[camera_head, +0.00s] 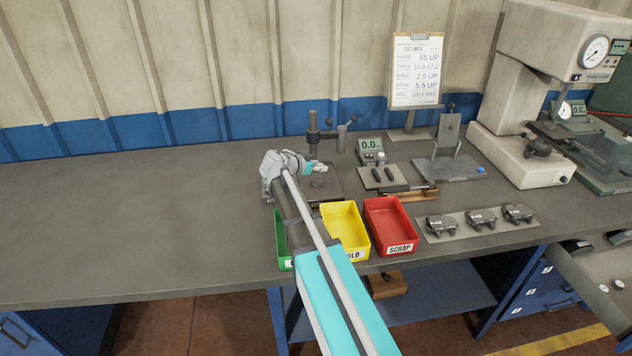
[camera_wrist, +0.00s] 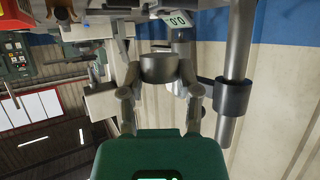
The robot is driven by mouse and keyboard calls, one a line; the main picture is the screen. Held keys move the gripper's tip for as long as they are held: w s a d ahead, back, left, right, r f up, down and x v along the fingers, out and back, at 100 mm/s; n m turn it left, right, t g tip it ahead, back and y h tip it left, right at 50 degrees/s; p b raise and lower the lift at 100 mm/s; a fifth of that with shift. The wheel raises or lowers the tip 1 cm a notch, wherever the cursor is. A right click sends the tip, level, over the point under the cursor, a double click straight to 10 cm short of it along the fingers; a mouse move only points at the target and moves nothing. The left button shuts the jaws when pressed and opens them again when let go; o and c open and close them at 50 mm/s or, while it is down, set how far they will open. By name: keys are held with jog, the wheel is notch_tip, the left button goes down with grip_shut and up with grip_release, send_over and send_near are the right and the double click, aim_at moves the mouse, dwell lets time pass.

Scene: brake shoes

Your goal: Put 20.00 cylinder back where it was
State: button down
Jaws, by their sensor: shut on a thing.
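A short grey metal cylinder (camera_wrist: 160,68) shows between my fingertips in the wrist view. My gripper (camera_wrist: 160,78) is shut on it, with one finger on each side. In the head view my gripper (camera_head: 318,168) is over the dark base plate (camera_head: 332,197) of a post stand (camera_head: 312,135), just in front of its post. In the head view I cannot make out the held cylinder clearly. A small round grey piece (camera_head: 317,182) shows on the base plate below the fingers. The stand's post and collar (camera_wrist: 233,97) are close beside my gripper in the wrist view.
Green (camera_head: 283,250), yellow (camera_head: 343,206) and red (camera_head: 390,210) bins stand at the bench front near my arm. A gauge with a display (camera_head: 371,150) is right of the stand. Several brake parts lie on a plate (camera_head: 436,238). The left bench (camera_head: 130,220) is clear.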

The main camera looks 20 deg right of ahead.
aim_at(316, 180)
jog(key=shift+w+f, duration=0.45)
jog(key=shift+f, duration=0.05)
jog(key=shift+w+d+f+b, duration=0.1)
jog(key=shift+w+f+b, duration=0.35)
jog(key=shift+f+b, duration=0.45)
jog(key=shift+s+f+b, duration=0.1)
jog(key=shift+f+b, duration=0.8)
jog(key=shift+b, duration=0.25)
jog(key=shift+f, duration=0.25)
jog(key=shift+c, duration=1.5)
grip_release()
jog(key=shift+r, duration=0.1)
